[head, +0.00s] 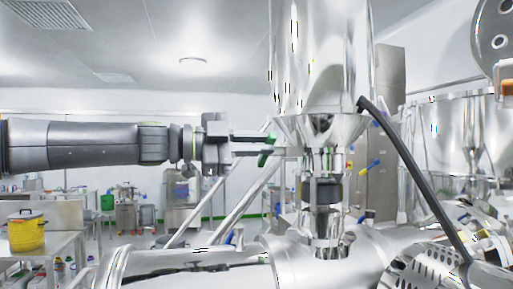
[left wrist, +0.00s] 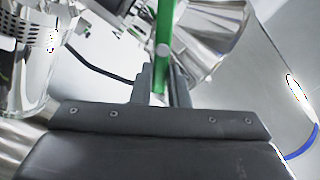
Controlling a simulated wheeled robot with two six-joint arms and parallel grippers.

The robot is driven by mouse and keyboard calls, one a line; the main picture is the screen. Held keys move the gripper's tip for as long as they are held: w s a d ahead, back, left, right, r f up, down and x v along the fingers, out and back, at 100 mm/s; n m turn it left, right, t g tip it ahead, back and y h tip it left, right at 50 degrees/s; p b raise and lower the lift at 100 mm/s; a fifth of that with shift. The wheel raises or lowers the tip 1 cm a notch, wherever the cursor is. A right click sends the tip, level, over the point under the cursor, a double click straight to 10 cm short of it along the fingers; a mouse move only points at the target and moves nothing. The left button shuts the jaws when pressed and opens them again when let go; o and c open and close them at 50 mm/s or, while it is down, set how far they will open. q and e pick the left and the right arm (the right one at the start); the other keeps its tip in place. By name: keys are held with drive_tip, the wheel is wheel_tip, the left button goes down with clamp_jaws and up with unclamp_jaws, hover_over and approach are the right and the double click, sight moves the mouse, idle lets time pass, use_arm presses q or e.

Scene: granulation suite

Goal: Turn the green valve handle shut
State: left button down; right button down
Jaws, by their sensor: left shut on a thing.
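The green valve handle (head: 267,150) shows in the head view just left of the steel pipework under the hopper cone, tilted from upper right to lower left. My left gripper (head: 262,146) reaches in from the left, with its fingers at the handle. In the left wrist view the green handle (left wrist: 164,45) runs upright between the two fingers of my left gripper (left wrist: 162,78), which are shut on it. A round pale pin or bolt shows at the handle near the fingertips. My right gripper is not in view.
A steel hopper (head: 320,60) rises above the handle, and a large horizontal steel vessel (head: 190,268) lies below. A black hose (head: 420,170) curves down at right. A yellow pot (head: 26,232) stands at far left.

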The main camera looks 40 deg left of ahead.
use_arm(q)
drive_tip(key=shift+s+d+f+m+b, duration=0.1)
drive_tip(key=shift+f+m+b, duration=0.15)
drive_tip(key=shift+m+b, duration=0.6)
drive_tip(key=shift+d+f+m+b, duration=0.1)
drive_tip(key=shift+f+m+b, duration=0.15)
drive_tip(key=shift+m, duration=1.15)
drive_tip(key=shift+s+f+m+b, duration=0.1)
drive_tip(key=shift+f+m+b, duration=0.3)
drive_tip(key=shift+m, duration=0.75)
drive_tip(key=shift+r, duration=0.1)
drive_tip(key=c, duration=1.4)
unclamp_jaws()
drive_tip(key=b+v, duration=1)
drive_tip(key=v, duration=0.7)
drive_tip(key=shift+a, duration=0.25)
